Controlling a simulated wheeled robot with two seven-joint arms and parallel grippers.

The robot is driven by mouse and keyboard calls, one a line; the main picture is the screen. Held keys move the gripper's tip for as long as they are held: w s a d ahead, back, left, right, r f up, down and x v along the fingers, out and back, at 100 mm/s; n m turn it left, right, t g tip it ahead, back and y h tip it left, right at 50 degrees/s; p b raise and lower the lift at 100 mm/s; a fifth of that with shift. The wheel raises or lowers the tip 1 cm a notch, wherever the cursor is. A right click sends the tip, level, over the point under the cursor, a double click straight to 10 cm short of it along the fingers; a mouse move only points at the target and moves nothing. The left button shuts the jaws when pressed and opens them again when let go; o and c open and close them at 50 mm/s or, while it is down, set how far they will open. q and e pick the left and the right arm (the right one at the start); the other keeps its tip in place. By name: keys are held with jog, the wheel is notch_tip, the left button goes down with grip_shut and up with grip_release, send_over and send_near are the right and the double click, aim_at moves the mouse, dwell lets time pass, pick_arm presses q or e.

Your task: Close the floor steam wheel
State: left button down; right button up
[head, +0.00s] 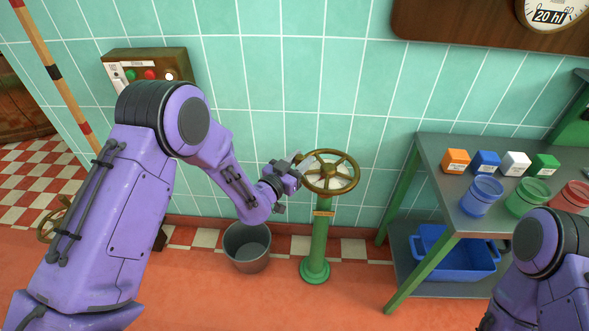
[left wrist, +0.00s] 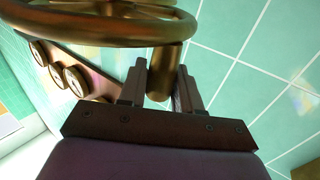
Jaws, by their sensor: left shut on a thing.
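The floor steam wheel is a spoked brass handwheel (head: 346,161) on top of a green post (head: 319,235) that stands on the floor. In the left wrist view its rim (left wrist: 90,30) crosses the top, and a short brass handle (left wrist: 165,70) hangs from it between the fingers. My left gripper (head: 296,166) is at the left side of the wheel, shut on this handle; the fingers also show in the left wrist view (left wrist: 160,85). My right arm shows at the lower right, but its gripper is out of view.
A grey bucket (head: 247,262) stands left of the post. A green-legged table (head: 450,190) with coloured blocks and jars is at the right, a blue bin (head: 455,262) on its lower shelf. A button box (head: 150,62) is on the tiled wall. Another wheel (head: 48,226) is partly behind my left arm.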

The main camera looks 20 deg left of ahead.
pick_arm(q)
jog(key=w+m+g+h+b, duration=0.1)
jog(key=h, duration=0.1)
jog(key=w+a+m+g+h+b, duration=0.1)
jog(key=h, duration=0.1)
jog(key=shift+w+f+m, duration=0.15)
jog(key=shift+m, duration=0.25)
jog(key=shift+w+m+g+h+b, duration=0.65)
jog(key=shift+m+g+h+b, duration=0.2)
jog(key=shift+h, duration=0.25)
jog(key=shift+w+m+g+h+b, duration=0.4)
jog(key=shift+w+m+g+h, duration=0.2)
jog(key=shift+m+g+h, duration=0.3)
jog(key=shift+w+d+r+b, duration=0.15)
jog(key=shift+w+d+b, duration=0.05)
jog(key=shift+w, duration=0.35)
jog(key=shift+w+d+r+b, duration=0.15)
jog(key=shift+w+d, duration=0.05)
jog(key=shift+w, duration=0.35)
pick_arm(e)
notch_tip(320, 180, down, 6)
jog(key=w, duration=0.2)
jog(key=shift+a, duration=0.35)
pick_arm(q)
jog(key=shift+w, duration=0.1)
jog(key=c, duration=0.9)
grip_release()
jog(key=shift+f, duration=0.1)
pick_arm(e)
jog(key=shift+w, duration=0.1)
